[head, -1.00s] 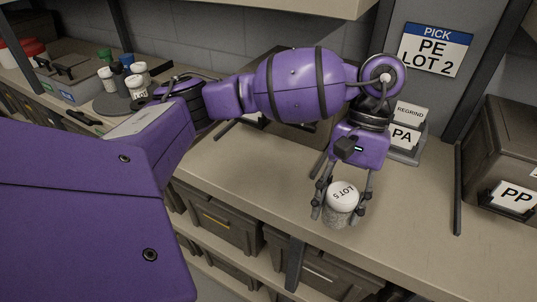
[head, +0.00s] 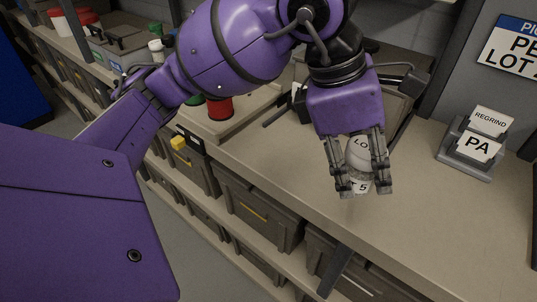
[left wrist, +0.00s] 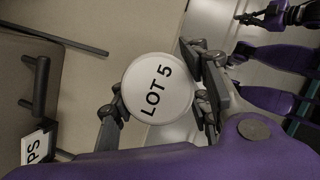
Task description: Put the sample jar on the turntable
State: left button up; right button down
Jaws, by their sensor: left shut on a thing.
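The sample jar (head: 358,153) has a white lid marked LOT 5; the lid also shows face-on in the left wrist view (left wrist: 158,88). My left gripper (head: 362,188) is shut on the jar, with fingers on both sides, and holds it above the bench near its front edge. The fingers hide part of the jar in the head view. The turntable cannot be made out now; my left arm covers much of the back left of the bench. A dark gripper at the end of my right arm (left wrist: 245,18) appears small in the left wrist view.
A red container (head: 220,107) stands on a tan tray (head: 222,132) left of the jar. A card holder marked REGRIND and PA (head: 470,150) stands on the right. Grey bins (head: 255,205) sit below the bench.

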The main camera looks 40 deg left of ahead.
pick_arm(q)
jog(key=shift+d+n, duration=0.1)
jog(key=shift+n, duration=0.2)
jog(key=shift+w, duration=0.3)
jog(key=w+a+f, duration=0.1)
jog(key=w+f, duration=0.2)
jog(key=w, duration=0.1)
jog(key=w+a+f, duration=0.2)
jog(key=w+f, duration=0.1)
jog(key=w, duration=0.1)
jog(key=w+a+f, duration=0.1)
jog(key=w+f, duration=0.2)
jog(key=w, duration=0.1)
jog(key=shift+w+a, duration=0.1)
jog(key=shift+a, duration=0.1)
jog(key=shift+w+f, duration=0.2)
jog(key=shift+f, duration=0.15)
jog(key=shift+w+a+f, duration=0.1)
jog(key=shift+f, duration=1.45)
jog(key=shift+f, duration=0.2)
jog(key=o, duration=1.2)
